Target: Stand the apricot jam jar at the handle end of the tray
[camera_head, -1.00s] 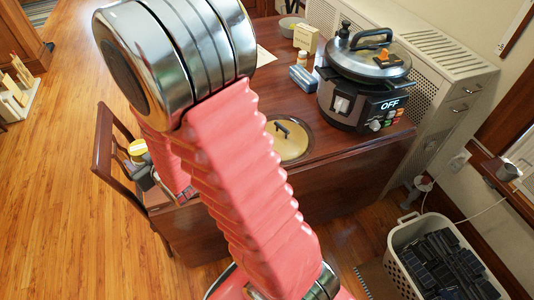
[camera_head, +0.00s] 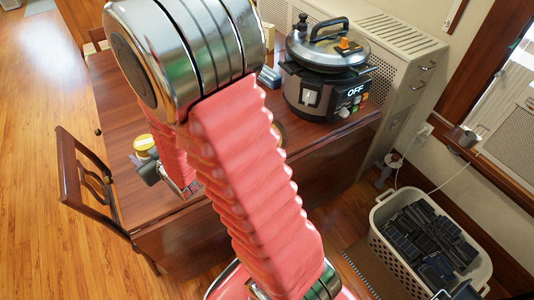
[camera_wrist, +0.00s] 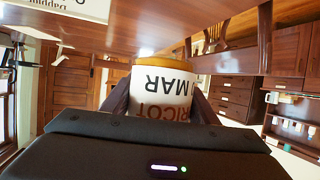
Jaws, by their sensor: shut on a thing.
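The apricot jam jar (camera_wrist: 162,88) is in my gripper (camera_wrist: 160,108), which is shut on it. In the wrist view the jar's white label reads upside down, with an orange-yellow band at its upper edge; the dark fingers are on both sides. In the head view the jar's yellow lid (camera_head: 146,144) shows left of my arm, by the left part of the wooden table (camera_head: 118,110). My arm hides much of the table, and I cannot make out the tray or its handle.
A pressure cooker (camera_head: 325,75) stands at the table's right end by a radiator cover (camera_head: 400,70). A wooden chair (camera_head: 75,185) stands at the table's left side. A white basket (camera_head: 390,240) of dark items is on the floor at right. The wood floor at left is clear.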

